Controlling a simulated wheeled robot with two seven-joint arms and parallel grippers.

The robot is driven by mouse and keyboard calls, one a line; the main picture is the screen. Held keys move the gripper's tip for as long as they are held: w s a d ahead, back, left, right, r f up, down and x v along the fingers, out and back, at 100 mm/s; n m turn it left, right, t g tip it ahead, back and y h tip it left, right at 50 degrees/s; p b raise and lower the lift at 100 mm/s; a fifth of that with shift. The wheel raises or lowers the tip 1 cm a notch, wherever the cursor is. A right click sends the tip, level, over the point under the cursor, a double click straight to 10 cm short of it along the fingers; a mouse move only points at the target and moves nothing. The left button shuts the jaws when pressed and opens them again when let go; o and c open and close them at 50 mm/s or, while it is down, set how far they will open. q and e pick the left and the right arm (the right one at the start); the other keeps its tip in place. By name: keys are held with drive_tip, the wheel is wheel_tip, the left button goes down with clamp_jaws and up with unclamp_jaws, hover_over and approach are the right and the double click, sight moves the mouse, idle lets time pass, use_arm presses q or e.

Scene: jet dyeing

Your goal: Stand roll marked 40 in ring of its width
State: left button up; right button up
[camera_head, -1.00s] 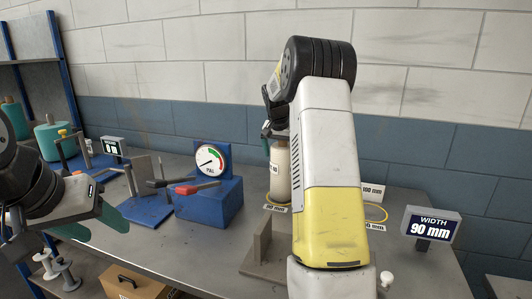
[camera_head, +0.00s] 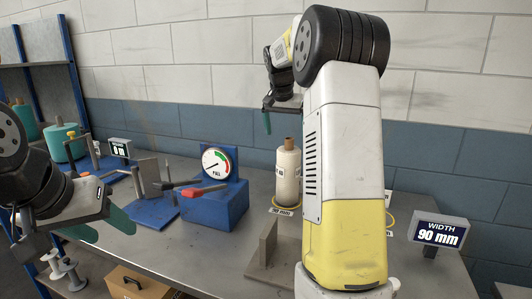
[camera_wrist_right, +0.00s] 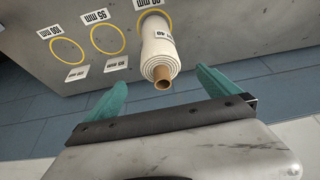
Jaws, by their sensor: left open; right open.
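The white roll (camera_head: 287,178) stands upright on the table in the head view, partly covered by my right arm. In the right wrist view the roll (camera_wrist_right: 158,48) has a label that appears to read 40, and a brown core end faces me. It stands in a yellow ring (camera_wrist_right: 169,18); the tag in front of it in the head view appears to read 90 mm. My right gripper (camera_head: 268,120) is open above the roll and apart from it; its teal fingers (camera_wrist_right: 160,84) show empty. My left gripper (camera_head: 98,222) is open and empty at the left, by the table's front edge.
A sign (camera_head: 437,233) reads WIDTH 90 mm. Two empty yellow rings (camera_wrist_right: 108,39) (camera_wrist_right: 67,52) lie beside the roll. A grey bracket (camera_head: 266,248) stands in front of it. A blue gauge block (camera_head: 215,205) is left of it. Teal rolls (camera_head: 63,142) stand far left.

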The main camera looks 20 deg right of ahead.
drive_tip(key=s+a+r+n+t+y, duration=0.1)
drive_tip(key=s+a+r, duration=0.15)
drive_tip(key=s, duration=0.25)
drive_tip(key=s+a+r+n+y, duration=0.1)
drive_tip(key=s+a, duration=0.2)
drive_tip(key=s, duration=0.2)
drive_tip(key=s+a+f+n+y, duration=0.1)
drive_tip(key=s+a, duration=0.3)
drive_tip(key=s, duration=0.4)
drive_tip(key=s+a+f+n+t+y, duration=0.1)
drive_tip(key=s+a+f+n, duration=0.2)
drive_tip(key=s, duration=0.5)
drive_tip(key=s+a+f+n, duration=0.1)
drive_tip(key=s+a+f, duration=0.2)
drive_tip(key=s, duration=0.5)
drive_tip(key=shift+a+n+t+y, duration=0.3)
drive_tip(key=shift+a+n+y, duration=0.1)
drive_tip(key=shift+a, duration=0.5)
drive_tip(key=shift+s+f, duration=0.1)
